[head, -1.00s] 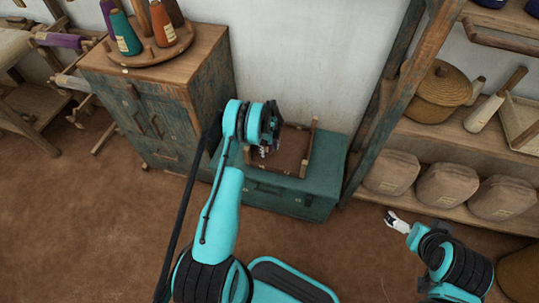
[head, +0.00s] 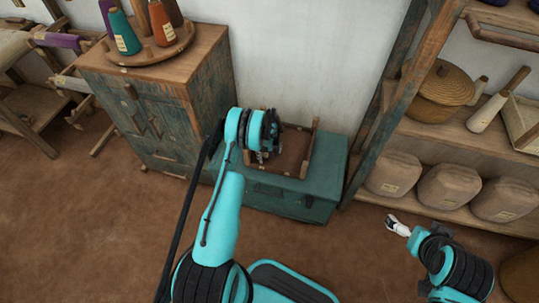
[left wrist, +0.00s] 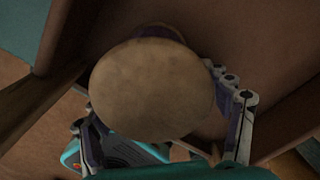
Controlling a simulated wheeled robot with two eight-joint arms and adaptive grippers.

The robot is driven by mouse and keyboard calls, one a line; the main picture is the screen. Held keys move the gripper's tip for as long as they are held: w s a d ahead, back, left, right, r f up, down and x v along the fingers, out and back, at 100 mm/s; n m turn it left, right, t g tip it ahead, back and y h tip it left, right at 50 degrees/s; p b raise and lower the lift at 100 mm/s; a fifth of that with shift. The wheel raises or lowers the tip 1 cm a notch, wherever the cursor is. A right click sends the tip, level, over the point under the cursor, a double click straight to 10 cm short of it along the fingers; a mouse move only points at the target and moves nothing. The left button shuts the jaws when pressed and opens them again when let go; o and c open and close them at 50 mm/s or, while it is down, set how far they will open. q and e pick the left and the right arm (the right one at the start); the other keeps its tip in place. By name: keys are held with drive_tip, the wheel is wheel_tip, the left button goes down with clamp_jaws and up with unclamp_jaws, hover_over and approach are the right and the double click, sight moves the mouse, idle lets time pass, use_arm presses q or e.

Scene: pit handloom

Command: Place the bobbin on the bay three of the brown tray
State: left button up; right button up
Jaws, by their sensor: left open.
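The brown tray (head: 313,139) lies on a teal chest, with raised wooden edges. My left gripper (head: 264,157) is over its left part, and my wrist hides much of that side. In the left wrist view the bobbin (left wrist: 150,88) shows as a round beige end with some purple behind it. It sits between the open fingers, one to its right and one partly hidden at lower left. I cannot tell whether it touches the tray floor (left wrist: 250,50). Bay numbers are not readable. My right gripper (head: 397,226) is at the lower right, away from the tray, too small to judge.
The teal chest (head: 330,185) stands against the wall. A tall worn cabinet (head: 170,105) with a round board of cones stands close on the left. A slanted wooden post (head: 395,100) and shelves with several sacks (head: 447,186) and a basket are on the right.

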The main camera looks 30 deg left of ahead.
use_arm(q)
wheel_tip(320, 180, up, 12)
drive_tip(key=p, duration=0.4)
drive_tip(key=s+d+r+n+t, duration=0.1)
drive_tip(key=s+d+r+n, duration=0.15)
drive_tip(key=r, duration=0.65)
drive_tip(key=s+d+r+n+t, duration=0.1)
drive_tip(key=d+r+n, duration=0.3)
drive_tip(key=r, duration=0.5)
drive_tip(key=s+d+r+n+t, duration=0.1)
drive_tip(key=s+d+r+n, duration=0.15)
drive_tip(key=r, duration=0.65)
drive_tip(key=s+d+r+n+t, duration=0.2)
drive_tip(key=s+d+r+n, duration=0.55)
drive_tip(key=s, duration=0.35)
drive_tip(key=s+d+n+t, duration=0.2)
drive_tip(key=s+n, duration=0.4)
drive_tip(key=s, duration=0.4)
drive_tip(key=shift+s+d+n, duration=0.35)
drive_tip(key=shift+s+d, duration=0.05)
drive_tip(key=shift+d, duration=0.05)
drive_tip(key=shift+r, duration=0.1)
